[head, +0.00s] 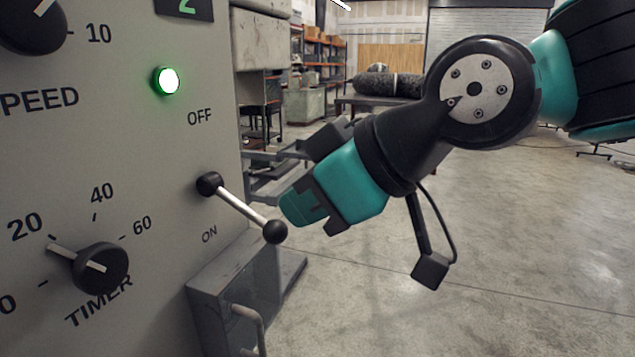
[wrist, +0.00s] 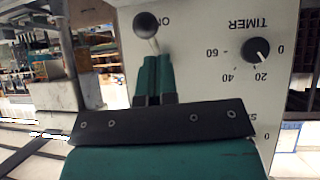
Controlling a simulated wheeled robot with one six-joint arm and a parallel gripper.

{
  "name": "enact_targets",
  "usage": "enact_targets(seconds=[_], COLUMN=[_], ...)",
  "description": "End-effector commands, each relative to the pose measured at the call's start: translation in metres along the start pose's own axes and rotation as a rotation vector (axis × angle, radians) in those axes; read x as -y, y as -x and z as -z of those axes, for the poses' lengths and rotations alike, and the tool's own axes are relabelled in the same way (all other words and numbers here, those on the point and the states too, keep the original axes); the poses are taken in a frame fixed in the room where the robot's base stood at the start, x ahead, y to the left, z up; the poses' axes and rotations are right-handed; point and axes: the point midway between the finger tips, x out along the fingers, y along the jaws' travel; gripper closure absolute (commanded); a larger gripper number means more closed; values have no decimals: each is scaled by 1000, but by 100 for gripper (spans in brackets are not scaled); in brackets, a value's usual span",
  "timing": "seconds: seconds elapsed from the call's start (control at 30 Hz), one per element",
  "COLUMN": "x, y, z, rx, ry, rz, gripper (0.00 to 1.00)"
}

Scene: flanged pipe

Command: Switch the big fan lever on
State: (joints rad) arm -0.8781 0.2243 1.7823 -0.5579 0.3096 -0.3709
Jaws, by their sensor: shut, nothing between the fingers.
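The lever (head: 240,207) has a black pivot on the grey panel (head: 140,150), a pale shaft and a black ball end. It slopes down and outward from the pivot, with its ball lower, toward the ON label's side; OFF is printed above it. A round lamp (head: 169,81) above is lit green. My gripper (head: 290,208) is shut and empty, its tip just behind the ball in the head view. In the wrist view my gripper (wrist: 153,75) points at the lever's ball (wrist: 146,25); I cannot tell whether they touch.
A timer knob (head: 100,268) is at the panel's lower left and another knob (head: 32,22) at the top left. A grey box with a handle (head: 240,300) stands below the lever. Open concrete floor (head: 530,260) lies to the right.

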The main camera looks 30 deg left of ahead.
Motion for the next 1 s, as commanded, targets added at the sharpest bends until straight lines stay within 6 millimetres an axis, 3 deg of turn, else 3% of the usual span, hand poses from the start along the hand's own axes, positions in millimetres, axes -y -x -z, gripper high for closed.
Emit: enact_targets(seconds=[0.2, 0.4, 0.6, 0.9, 1.0], x=[-1, 0, 0, 1, -1], y=[51, 84, 97, 98, 103], z=[-11, -17, -19, -20, -30], rx=[-2, -2, 0, 0, 25], ry=[1, 1, 1, 1, -39], rz=[-5, -2, 1, 1, -10], gripper=[100, 100, 100, 100, 100])
